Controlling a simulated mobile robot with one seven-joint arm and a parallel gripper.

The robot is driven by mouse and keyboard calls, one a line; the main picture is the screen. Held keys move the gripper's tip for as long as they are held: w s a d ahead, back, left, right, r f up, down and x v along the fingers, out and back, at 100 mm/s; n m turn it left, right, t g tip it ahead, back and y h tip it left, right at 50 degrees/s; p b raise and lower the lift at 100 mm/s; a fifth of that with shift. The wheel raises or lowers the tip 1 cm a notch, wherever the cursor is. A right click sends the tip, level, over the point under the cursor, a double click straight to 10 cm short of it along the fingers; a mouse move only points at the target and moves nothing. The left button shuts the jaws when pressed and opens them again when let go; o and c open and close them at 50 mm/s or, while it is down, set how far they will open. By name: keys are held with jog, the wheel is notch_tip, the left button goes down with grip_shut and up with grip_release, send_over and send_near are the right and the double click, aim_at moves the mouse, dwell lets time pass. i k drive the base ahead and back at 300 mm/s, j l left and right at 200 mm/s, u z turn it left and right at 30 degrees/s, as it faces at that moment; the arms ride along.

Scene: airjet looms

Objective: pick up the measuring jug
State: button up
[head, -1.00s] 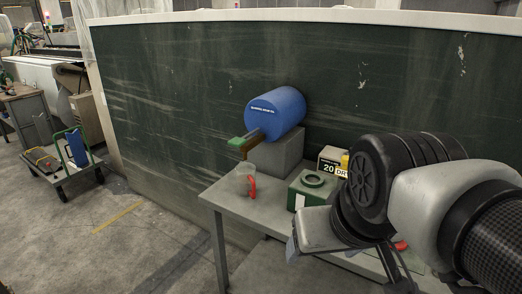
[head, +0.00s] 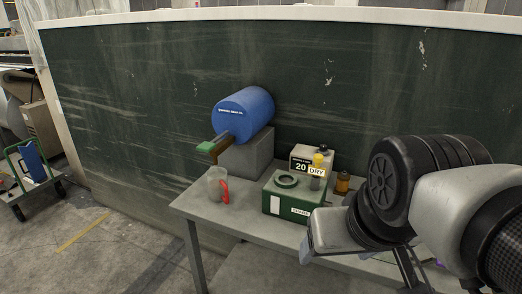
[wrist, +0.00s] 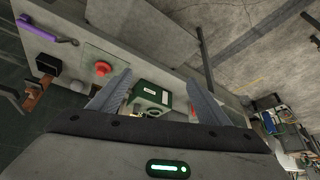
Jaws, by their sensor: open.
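The measuring jug (head: 217,185) is a clear cup with a red handle. It stands upright on the left end of the grey table (head: 192,207) in the head view, its handle towards the right. My gripper (wrist: 155,92) is open and empty in the wrist view, with its two fingers apart. In the head view my arm is at the right, and the gripper's fingertips are largely hidden there. The gripper is well to the right of the jug, apart from it. I cannot make out the jug clearly in the wrist view.
A blue drum (head: 243,113) on a grey block (head: 247,155) stands behind the jug. A green box (head: 290,208), a labelled box (head: 301,163) and a brown bottle (head: 342,183) stand to its right. A red button (wrist: 103,69) shows in the wrist view.

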aim_at(221, 188)
jog(key=i+j+z, duration=0.2)
jog(key=j, duration=0.15)
jog(key=j+z, duration=0.2)
jog(key=j, duration=0.2)
jog(key=i+j+z, duration=0.2)
jog(key=j, duration=0.2)
jog(key=j+z, duration=0.25)
jog(key=j, duration=0.15)
